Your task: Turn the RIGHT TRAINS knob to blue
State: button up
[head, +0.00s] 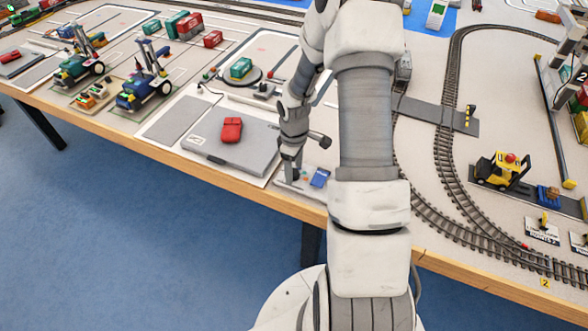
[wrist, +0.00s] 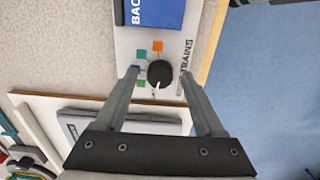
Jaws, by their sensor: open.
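A round black knob (wrist: 160,73) sits on a pale panel (wrist: 125,45) in the wrist view. Small coloured patches lie around its upper and left side: orange (wrist: 158,46), teal (wrist: 141,53), blue (wrist: 135,70) and green (wrist: 141,83). A white mark on the knob points down in the picture, slightly left, away from the blue patch. The label "TRAINS" (wrist: 187,54) shows at its right; a finger hides any other word. My gripper (wrist: 160,74) is open, its fingertips on either side of the knob; contact cannot be told. In the head view my gripper (head: 291,174) is over the panel.
A grey slab (head: 255,151) with a red car (head: 232,130) is to the left. The wooden table edge (head: 305,207) is close in front.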

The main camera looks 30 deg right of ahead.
jog(key=shift+f, duration=0.1)
grip_shut()
dwell(0.3)
jog(key=shift+m, duration=0.3)
jog(key=m+b, duration=0.1)
jog(key=m, duration=0.2)
jog(key=shift+m, duration=0.3)
jog(key=m+b, duration=0.1)
jog(key=m, duration=0.2)
jog(key=shift+m, duration=0.3)
jog(key=m+b, duration=0.1)
jog(key=m, duration=0.3)
jog(key=shift+m, duration=2)
